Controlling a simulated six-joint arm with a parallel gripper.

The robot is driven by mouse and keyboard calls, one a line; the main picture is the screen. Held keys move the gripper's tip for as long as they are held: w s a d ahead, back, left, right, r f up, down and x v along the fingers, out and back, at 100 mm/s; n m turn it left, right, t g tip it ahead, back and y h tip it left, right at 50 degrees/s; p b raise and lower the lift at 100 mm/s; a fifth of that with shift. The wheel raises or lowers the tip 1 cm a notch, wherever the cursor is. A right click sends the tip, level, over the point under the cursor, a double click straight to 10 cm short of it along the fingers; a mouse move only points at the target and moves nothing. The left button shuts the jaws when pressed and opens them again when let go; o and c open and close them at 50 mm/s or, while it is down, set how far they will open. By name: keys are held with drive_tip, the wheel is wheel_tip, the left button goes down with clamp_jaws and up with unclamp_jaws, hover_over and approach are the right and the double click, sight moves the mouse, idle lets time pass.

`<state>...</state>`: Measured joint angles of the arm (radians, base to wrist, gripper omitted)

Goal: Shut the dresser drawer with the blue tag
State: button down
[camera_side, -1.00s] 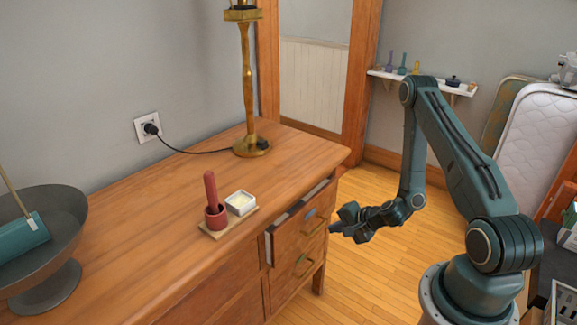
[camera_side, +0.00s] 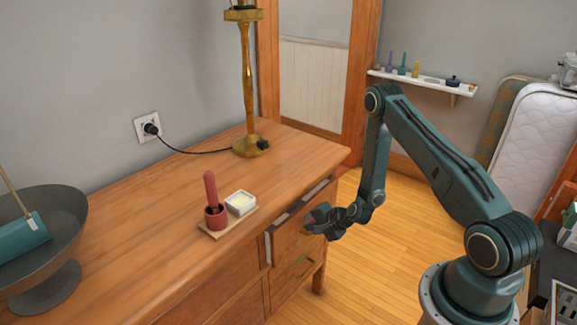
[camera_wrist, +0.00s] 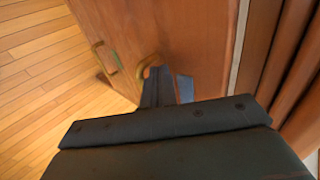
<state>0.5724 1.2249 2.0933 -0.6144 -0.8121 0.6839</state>
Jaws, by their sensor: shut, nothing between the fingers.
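The dresser drawer (camera_side: 283,247) is the upper one at the dresser's right end, and it stands partly pulled out, with a gap showing along its top. Its blue tag (camera_wrist: 185,88) shows in the wrist view, just right of my fingers; in the side view my gripper hides it. The drawer's brass handle (camera_wrist: 148,66) curves just beyond the fingertips in the wrist view. My gripper (camera_side: 310,219) is shut and empty, at the drawer's front. I cannot tell whether the fingertips touch the front.
A lower drawer with a brass handle (camera_wrist: 108,60) lies below. On the dresser top (camera_side: 160,210) stand a red holder (camera_side: 216,216), a white dish (camera_side: 240,203), a brass lamp (camera_side: 247,90) and a grey bowl (camera_side: 50,275). The wooden floor (camera_side: 375,270) beside the dresser is clear.

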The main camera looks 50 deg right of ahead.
sight(303, 221)
drive_tip(key=shift+w, duration=0.3)
drive_tip(key=shift+w, duration=1.55)
drive_tip(key=shift+s, duration=0.65)
drive_tip(key=s, duration=0.2)
drive_tip(key=shift+s, duration=0.4)
drive_tip(key=v, duration=1)
drive_tip(key=shift+w+r, duration=0.1)
drive_tip(key=shift+r, duration=0.05)
